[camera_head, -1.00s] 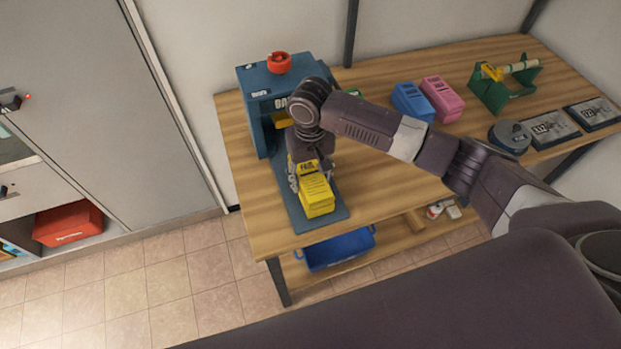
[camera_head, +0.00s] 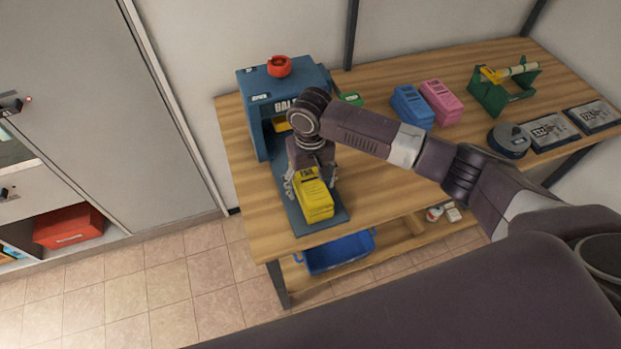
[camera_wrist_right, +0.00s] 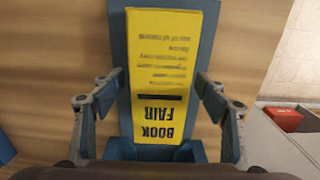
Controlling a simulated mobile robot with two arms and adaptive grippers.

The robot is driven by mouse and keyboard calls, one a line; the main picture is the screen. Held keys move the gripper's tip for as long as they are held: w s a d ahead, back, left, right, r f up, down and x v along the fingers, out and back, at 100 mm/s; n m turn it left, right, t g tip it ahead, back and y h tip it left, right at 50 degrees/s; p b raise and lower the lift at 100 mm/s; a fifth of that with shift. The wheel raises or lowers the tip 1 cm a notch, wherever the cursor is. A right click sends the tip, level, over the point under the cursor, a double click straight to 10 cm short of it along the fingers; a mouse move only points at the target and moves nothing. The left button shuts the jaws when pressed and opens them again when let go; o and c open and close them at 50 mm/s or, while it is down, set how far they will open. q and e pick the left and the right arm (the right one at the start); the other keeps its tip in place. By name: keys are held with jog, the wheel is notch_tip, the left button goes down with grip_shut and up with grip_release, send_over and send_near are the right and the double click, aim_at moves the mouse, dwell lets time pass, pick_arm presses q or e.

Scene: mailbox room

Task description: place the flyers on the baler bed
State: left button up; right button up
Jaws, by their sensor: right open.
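The yellow flyers (camera_head: 314,197) are a stack marked "BOOK FAIR" lying on the blue baler bed (camera_head: 336,217), which runs forward from the blue baler (camera_head: 258,122). In the wrist view the flyers (camera_wrist_right: 168,70) lie lengthwise on the bed (camera_wrist_right: 119,62), with bed showing along both sides. My right gripper (camera_head: 311,181) is over the rear end of the flyers. In the wrist view its fingers (camera_wrist_right: 158,92) are open, one on each side of the stack and apart from it. My left gripper is not in view.
Blue (camera_head: 412,105) and pink (camera_head: 441,101) stacks stand to the right on the wooden table (camera_head: 375,185). A green stand (camera_head: 503,94), a round dark item (camera_head: 509,139) and framed plates are farther right. A blue bin (camera_head: 338,252) sits on the lower shelf.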

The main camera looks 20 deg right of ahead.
notch_tip(320, 180, up, 11)
jog(key=b, duration=0.3)
jog(key=shift+a+r, duration=0.1)
jog(key=shift+r, duration=0.5)
